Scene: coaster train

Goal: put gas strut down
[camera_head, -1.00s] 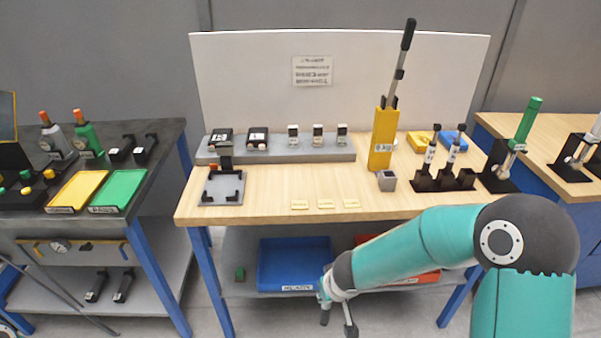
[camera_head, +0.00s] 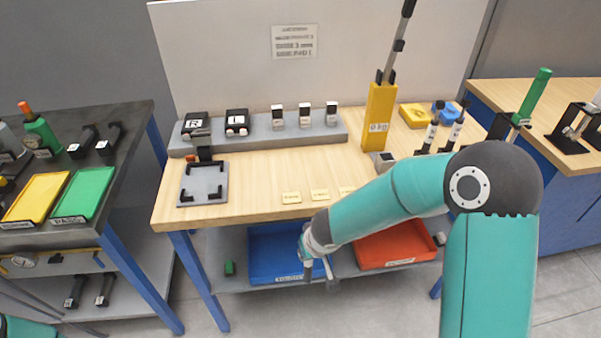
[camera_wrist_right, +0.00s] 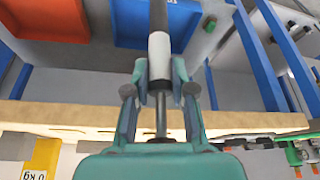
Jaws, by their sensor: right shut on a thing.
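My right gripper (camera_head: 318,277) is in front of the lower shelf, near the right end of the blue bin (camera_head: 262,272). In the right wrist view the gripper (camera_wrist_right: 160,92) is shut on a gas strut (camera_wrist_right: 158,58), a dark cylinder with a white band and a thin metal rod. The strut's far end overlaps the blue bin (camera_wrist_right: 184,22) in that view; I cannot tell whether it is inside. In the head view the strut is mostly hidden by the gripper. My left gripper is out of view.
A red bin (camera_head: 395,246) stands right of the blue one. The wooden bench top (camera_head: 250,170) lies above the shelf, holding a grey fixture plate (camera_head: 203,186), a yellow 0 kg block (camera_head: 378,120) and upright struts (camera_head: 431,132). A small green block (camera_head: 229,268) sits left of the bins.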

